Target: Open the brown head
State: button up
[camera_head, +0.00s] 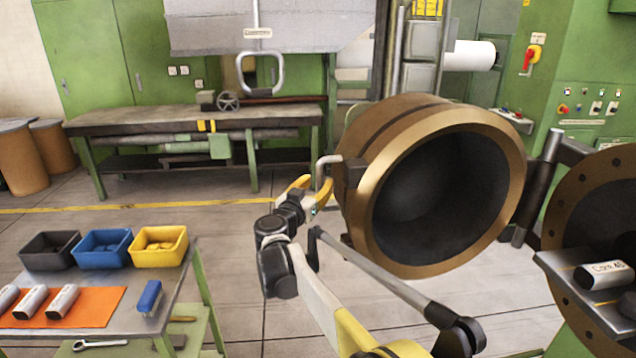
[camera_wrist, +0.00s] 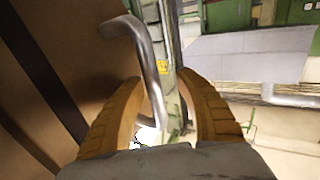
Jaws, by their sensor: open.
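The brown head (camera_head: 384,132) is a large drum with a dark hollow face. It stands swung out to the left of the round flange (camera_head: 575,195), held by a dark hinge arm at its right. A bent metal handle (camera_head: 322,168) sticks out from its left side. My gripper (camera_head: 309,190) is at this handle, with its yellow fingers open. In the wrist view the handle (camera_wrist: 150,62) runs between the spread fingers of my gripper (camera_wrist: 160,84). The brown side of the head (camera_wrist: 75,45) fills the left. I cannot tell whether a finger touches the handle.
A small table (camera_head: 185,275) with black, blue and yellow bins stands at the lower left. A workbench (camera_head: 180,118) stands behind. A grey handle (camera_head: 262,75) hangs from above at the back. The floor between the table and the head is mostly clear.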

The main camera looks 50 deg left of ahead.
jog(key=v, duration=1)
jog(key=shift+s+d, duration=0.15)
jog(key=shift+s, duration=0.15)
